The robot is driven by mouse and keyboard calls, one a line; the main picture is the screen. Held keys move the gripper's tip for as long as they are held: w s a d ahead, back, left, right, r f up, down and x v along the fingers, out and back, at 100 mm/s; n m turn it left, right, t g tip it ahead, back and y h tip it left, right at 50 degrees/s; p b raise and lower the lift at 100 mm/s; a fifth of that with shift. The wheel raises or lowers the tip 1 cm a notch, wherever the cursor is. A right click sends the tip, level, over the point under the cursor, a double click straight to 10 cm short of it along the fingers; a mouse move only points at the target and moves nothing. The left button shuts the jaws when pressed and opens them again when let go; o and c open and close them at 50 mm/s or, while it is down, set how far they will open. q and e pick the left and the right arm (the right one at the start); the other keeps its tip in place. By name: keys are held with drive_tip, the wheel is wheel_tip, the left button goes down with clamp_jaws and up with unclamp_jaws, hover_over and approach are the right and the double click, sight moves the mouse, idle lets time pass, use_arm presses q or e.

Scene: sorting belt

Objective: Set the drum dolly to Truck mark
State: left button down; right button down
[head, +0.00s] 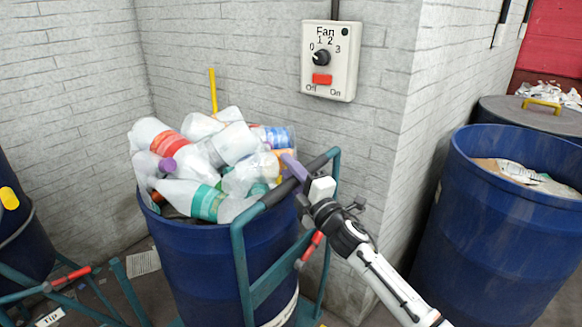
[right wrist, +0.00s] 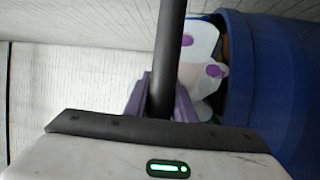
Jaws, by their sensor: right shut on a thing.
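The drum dolly (head: 241,262) has a teal frame with a black handle bar across its top. It stands against a blue drum (head: 190,262) heaped with plastic bottles. My right gripper (head: 297,171) is shut on the black handle bar, its purple fingers around it. The right wrist view also shows the bar (right wrist: 168,55) running between the purple fingers (right wrist: 160,100). A red-ended lever (head: 312,246) shows on the dolly below my right wrist. No Truck mark can be made out. My left gripper is out of view.
A wall box labelled Fan (head: 330,60) hangs above. Another blue drum (head: 500,235) stands at right, before a lidded grey bin (head: 530,112). At lower left is another teal frame (head: 100,300) with a red grip and a Tip label (head: 49,318). Brick walls stand close behind.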

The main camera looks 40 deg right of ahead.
drive_tip(key=shift+f, duration=0.1)
drive_tip(key=c, duration=1.5)
unclamp_jaws()
drive_tip(key=shift+c, duration=0.2)
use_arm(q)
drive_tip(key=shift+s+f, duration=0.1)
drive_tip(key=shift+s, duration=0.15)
use_arm(e)
drive_tip(key=shift+o, duration=0.3)
drive_tip(key=shift+s, duration=0.15)
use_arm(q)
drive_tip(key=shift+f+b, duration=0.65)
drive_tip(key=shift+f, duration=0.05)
use_arm(e)
drive_tip(key=s+f, duration=0.1)
drive_tip(key=s, duration=0.9)
drive_tip(key=shift+a+f, duration=0.35)
drive_tip(key=shift+a, duration=0.05)
